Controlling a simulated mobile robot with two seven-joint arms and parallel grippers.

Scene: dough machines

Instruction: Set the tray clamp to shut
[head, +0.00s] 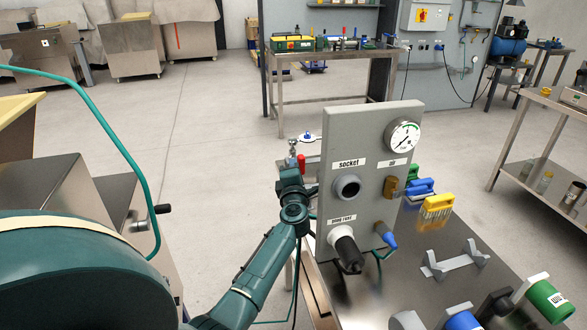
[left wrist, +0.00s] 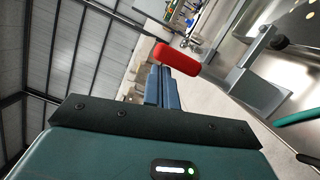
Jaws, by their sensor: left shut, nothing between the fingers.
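The tray clamp's red handle (head: 301,162) stands just beyond the end of my left arm, left of the grey panel, with metal parts (head: 292,147) beside it. In the left wrist view the red handle (left wrist: 178,60) lies slantwise across the far end of my fingers. My left gripper (head: 291,181) is shut with nothing between its fingers; they also show in the left wrist view (left wrist: 160,84). Its tips are close to the handle, but I cannot tell whether they touch it. Much of the clamp is hidden behind my gripper and the panel. My right gripper is not in view.
The upright grey panel (head: 375,135) with a gauge (head: 403,136), socket and black-handled plug stands right beside my left arm. A steel machine (head: 120,205) is at left. The floor behind is open.

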